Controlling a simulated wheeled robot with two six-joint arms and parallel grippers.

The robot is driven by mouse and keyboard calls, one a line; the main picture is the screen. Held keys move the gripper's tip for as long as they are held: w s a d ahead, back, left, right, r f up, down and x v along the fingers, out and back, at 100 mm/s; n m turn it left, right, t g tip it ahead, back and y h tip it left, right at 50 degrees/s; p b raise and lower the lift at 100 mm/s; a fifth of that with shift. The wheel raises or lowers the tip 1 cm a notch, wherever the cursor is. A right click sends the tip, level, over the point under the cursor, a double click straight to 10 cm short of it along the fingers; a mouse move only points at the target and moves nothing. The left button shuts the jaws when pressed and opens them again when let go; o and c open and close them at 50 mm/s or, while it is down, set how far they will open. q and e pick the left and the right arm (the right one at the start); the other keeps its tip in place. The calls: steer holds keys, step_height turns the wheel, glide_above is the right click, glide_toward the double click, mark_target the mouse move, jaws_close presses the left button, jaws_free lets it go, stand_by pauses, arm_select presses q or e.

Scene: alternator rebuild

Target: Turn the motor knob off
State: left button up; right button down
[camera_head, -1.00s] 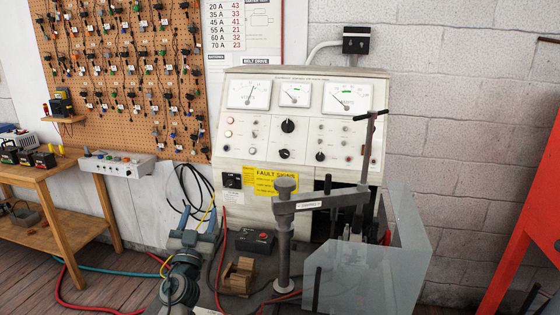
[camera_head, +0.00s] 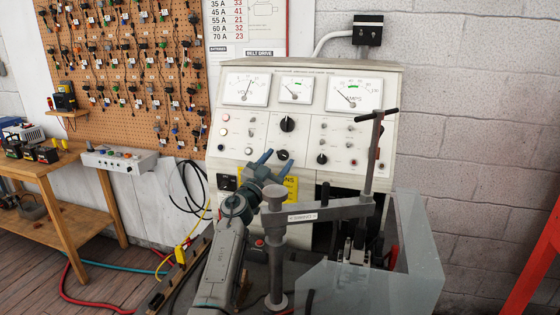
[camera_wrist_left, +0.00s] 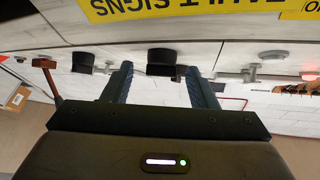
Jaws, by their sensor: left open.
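The white test bench panel (camera_head: 240,150) carries several black knobs. A large knob (camera_head: 287,124) sits at its centre, a smaller lower knob (camera_head: 284,154) below that, and a right knob (camera_head: 322,159). Which is the motor knob I cannot read. My left gripper (camera_head: 273,163) is open and empty, its blue fingers pointing at the panel just by the lower knob. In the left wrist view, which is upside down, the lower knob (camera_wrist_left: 161,62) shows between and beyond the fingertips, apart from them. Another knob (camera_wrist_left: 83,63) lies left of the fingers. My right gripper is not in view.
A grey post with a horizontal arm (camera_head: 330,209) stands in front of the panel, close to the right of my left arm. A clear guard (camera_head: 410,250) is at the right. The yellow sign (camera_head: 291,187) is partly hidden behind my gripper.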

arm_select(q)
steer(key=shift+w+d+r, duration=0.25)
steer(key=shift+w+r, duration=0.1)
steer(key=shift+w, duration=0.2)
steer(key=shift+d, duration=0.1)
steer(key=c, duration=1)
steer(key=shift+r+n, duration=0.1)
steer(key=shift+n, duration=0.3)
steer(key=shift+n+t+y+p, duration=0.45)
steer(key=shift+n+t+y, duration=0.25)
steer(key=shift+y, duration=0.1)
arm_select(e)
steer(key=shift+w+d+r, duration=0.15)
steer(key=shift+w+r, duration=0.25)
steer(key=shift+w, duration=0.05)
